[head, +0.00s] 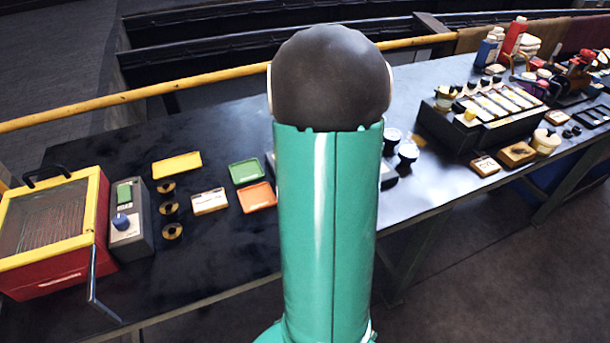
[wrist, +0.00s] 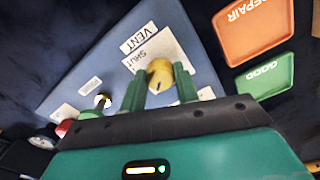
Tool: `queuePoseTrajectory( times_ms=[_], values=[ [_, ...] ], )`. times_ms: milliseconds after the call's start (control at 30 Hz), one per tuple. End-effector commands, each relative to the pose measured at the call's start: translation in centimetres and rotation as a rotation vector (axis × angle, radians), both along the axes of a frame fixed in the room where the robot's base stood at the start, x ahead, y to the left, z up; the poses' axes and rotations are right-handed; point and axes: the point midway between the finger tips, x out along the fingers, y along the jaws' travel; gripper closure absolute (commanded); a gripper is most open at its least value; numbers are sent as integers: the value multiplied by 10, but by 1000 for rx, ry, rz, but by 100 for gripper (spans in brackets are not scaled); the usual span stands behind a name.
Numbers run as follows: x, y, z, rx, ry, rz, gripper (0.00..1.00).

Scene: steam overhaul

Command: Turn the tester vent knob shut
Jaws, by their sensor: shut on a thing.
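In the wrist view, the tester (wrist: 75,80) is a blue-grey panel with white labels reading VENT and SHUT. The brass-yellow vent knob (wrist: 160,72) sits beside the SHUT label and has a dark mark on its face. My gripper (wrist: 158,88) has its two green fingers on either side of the knob and is shut on it. The fingers and palm hide the knob's lower part. In the head view my green arm covers the knob and most of the tester.
An orange REPAIR tray (head: 257,197) and a green GOOD tray (head: 246,171) lie beside the tester. A yellow tray (head: 177,165) and a red-and-yellow box (head: 52,235) stand further left. A black rack (head: 480,115) and bottles (head: 515,35) are on the right. A yellow rail (head: 130,96) runs behind the bench.

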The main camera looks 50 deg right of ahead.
Motion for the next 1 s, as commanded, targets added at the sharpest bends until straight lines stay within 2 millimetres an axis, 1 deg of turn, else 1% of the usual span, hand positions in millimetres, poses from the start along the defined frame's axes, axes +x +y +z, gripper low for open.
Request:
queuePoseTrajectory(
  times_ms=[300, 600, 800, 1000],
  values=[
    [2, 0, 1, -3, -3, -298, 92],
    [2, 0, 1, -2, -4, -545, 92],
    [2, -1, 1, -3, -3, -651, 92],
    [1, -1, 1, -2, -4, -709, 92]
  ],
)
